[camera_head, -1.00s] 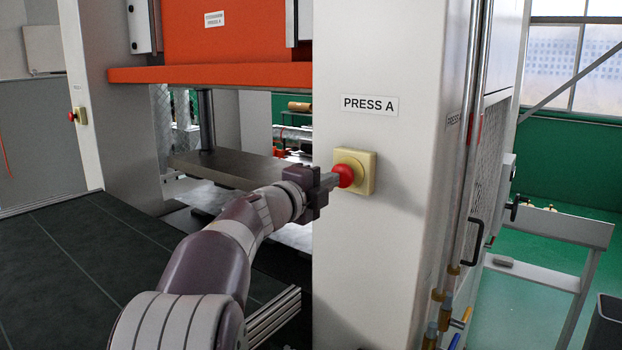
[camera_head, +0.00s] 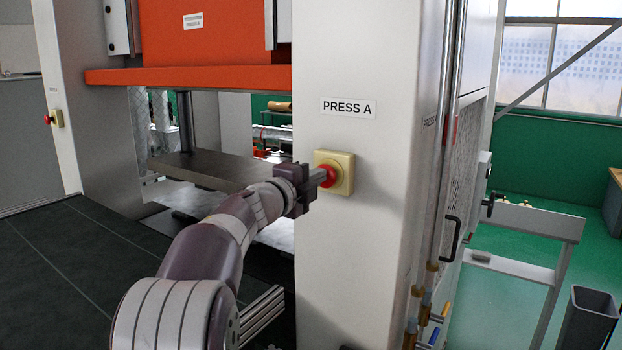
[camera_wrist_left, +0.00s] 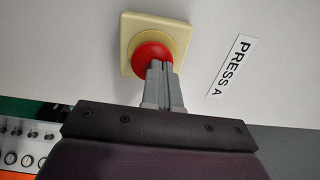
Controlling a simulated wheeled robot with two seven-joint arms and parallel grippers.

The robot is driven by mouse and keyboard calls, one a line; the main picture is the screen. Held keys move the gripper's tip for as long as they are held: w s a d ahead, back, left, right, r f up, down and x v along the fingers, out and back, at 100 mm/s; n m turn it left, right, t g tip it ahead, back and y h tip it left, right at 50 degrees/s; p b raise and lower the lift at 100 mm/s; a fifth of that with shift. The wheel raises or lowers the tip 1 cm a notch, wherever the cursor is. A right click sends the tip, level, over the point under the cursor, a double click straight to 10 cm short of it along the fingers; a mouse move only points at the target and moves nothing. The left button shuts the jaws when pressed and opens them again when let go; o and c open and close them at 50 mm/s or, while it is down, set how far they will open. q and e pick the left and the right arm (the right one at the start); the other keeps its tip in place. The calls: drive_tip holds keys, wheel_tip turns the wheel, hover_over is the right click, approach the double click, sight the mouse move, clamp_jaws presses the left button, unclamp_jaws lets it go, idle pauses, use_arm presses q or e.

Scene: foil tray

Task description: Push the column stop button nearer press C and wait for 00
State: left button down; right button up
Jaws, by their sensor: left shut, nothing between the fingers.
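A red stop button (camera_head: 326,177) sits on a yellow square housing (camera_head: 346,172) on a white press column. The label above it (camera_head: 348,108) reads PRESS A; no press C label shows. My left gripper (camera_head: 318,177) is shut and empty, its fingertips at the red cap from the left. In the left wrist view, the closed fingers (camera_wrist_left: 157,70) overlap the lower edge of the red cap (camera_wrist_left: 152,57), and look to be against it. I cannot tell whether the cap is pushed in. A second red button (camera_head: 47,119) is on the far left column. My right gripper is out of view.
The orange press ram (camera_head: 190,78) hangs over a dark press table (camera_head: 215,170) left of the column. A dark surface (camera_head: 60,260) lies at the lower left. A grey metal frame (camera_head: 530,220) stands right of the press. No 00 readout shows.

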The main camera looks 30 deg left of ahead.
use_arm(q)
drive_tip(key=s+a+b, duration=0.1)
drive_tip(key=s+b, duration=0.3)
drive_tip(key=s, duration=0.8)
drive_tip(key=shift+s+f+b, duration=0.15)
drive_tip(key=shift+s+b, duration=0.05)
drive_tip(key=shift+b, duration=0.2)
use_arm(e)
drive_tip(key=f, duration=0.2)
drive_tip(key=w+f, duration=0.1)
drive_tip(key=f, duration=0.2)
use_arm(q)
drive_tip(key=shift+s, duration=0.2)
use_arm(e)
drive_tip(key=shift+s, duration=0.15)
use_arm(q)
drive_tip(key=shift+w, duration=0.1)
